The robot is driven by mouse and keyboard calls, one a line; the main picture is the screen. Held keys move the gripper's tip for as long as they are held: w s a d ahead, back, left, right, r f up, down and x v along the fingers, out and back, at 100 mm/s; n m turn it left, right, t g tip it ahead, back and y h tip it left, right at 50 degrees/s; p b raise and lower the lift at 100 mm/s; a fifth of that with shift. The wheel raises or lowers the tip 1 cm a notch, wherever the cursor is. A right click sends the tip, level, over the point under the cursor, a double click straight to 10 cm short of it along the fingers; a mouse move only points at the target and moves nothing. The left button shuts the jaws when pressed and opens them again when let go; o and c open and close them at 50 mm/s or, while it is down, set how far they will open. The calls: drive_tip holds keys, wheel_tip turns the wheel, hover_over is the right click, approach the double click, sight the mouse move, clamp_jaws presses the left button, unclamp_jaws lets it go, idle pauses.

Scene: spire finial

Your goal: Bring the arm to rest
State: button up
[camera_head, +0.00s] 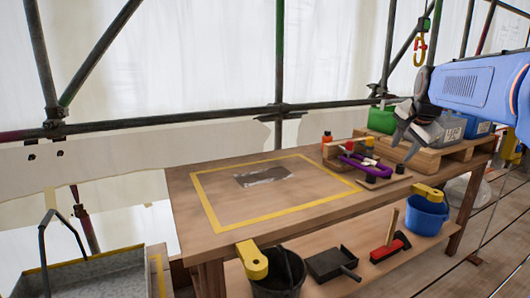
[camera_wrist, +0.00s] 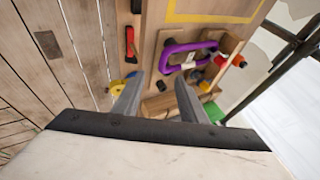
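My gripper (camera_head: 408,130) hangs above the right end of the wooden workbench in the head view, at the end of my blue arm. In the wrist view its two fingers (camera_wrist: 156,98) stand apart with a gap between them, and nothing is held there. Below the fingers, the wrist view shows a purple handle-shaped tool (camera_wrist: 187,56) on the bench; it also shows in the head view (camera_head: 365,165). The gripper does not appear to touch it.
The workbench (camera_head: 185,185) has a yellow taped rectangle (camera_head: 205,205) holding a flat grey sheet (camera_head: 264,176). A pallet (camera_head: 425,153) with green, grey and blue containers stands at the right end. Buckets (camera_head: 427,216) hang at the front. A hook (camera_head: 420,50) hangs nearby. Scaffold poles stand behind.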

drive_tip(key=s+a+f+n+g+y, duration=0.1)
drive_tip(key=s+a+f+n, duration=0.35)
drive_tip(key=s+a, duration=0.3)
drive_tip(key=s+a+f+n+y, duration=0.1)
drive_tip(key=s+a+f+n, duration=0.3)
drive_tip(key=s+a+f, duration=0.4)
drive_tip(key=s+a+f+n, duration=0.2)
drive_tip(key=s+f, duration=0.3)
drive_tip(key=s, duration=0.3)
drive_tip(key=s+a+f+n+g, duration=0.1)
drive_tip(key=s+f+n, duration=0.3)
drive_tip(key=s, duration=0.4)
drive_tip(key=shift+s+a+f, duration=0.35)
drive_tip(key=shift+a+f, duration=0.2)
drive_tip(key=shift+a, duration=0.35)
